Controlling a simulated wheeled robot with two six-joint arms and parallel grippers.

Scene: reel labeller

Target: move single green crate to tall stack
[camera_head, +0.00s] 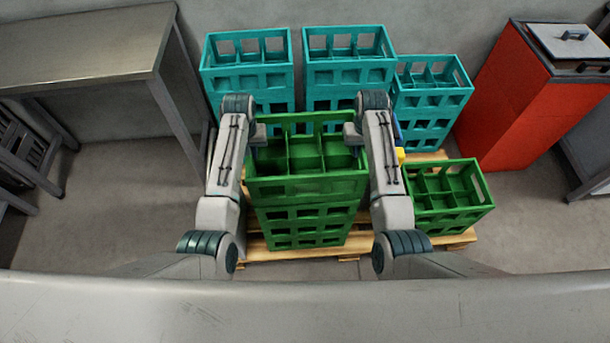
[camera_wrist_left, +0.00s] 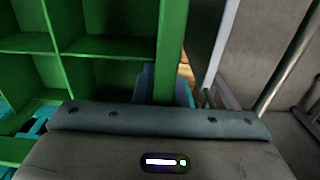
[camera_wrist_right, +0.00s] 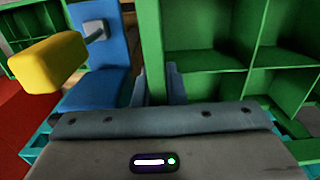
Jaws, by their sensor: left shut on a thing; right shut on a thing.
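A green divided crate (camera_head: 306,187) is at the top of the middle column, above green crate layers (camera_head: 305,226). I cannot tell whether it rests on them or hangs just above. My left gripper (camera_head: 260,134) is shut on its left wall, and my right gripper (camera_head: 351,134) is shut on its right wall. In the left wrist view the crate wall (camera_wrist_left: 172,45) runs between the fingers; the right wrist view shows the other wall (camera_wrist_right: 151,45) the same way. Another green crate (camera_head: 450,200) stands to the right, low on the pallet.
Teal crate stacks (camera_head: 248,82) (camera_head: 348,75) (camera_head: 432,100) stand behind. A wooden pallet (camera_head: 262,249) lies below. A blue part with a yellow block (camera_wrist_right: 47,62) is close beside my right gripper. A red cabinet (camera_head: 520,100) stands right, a metal table (camera_head: 85,45) left.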

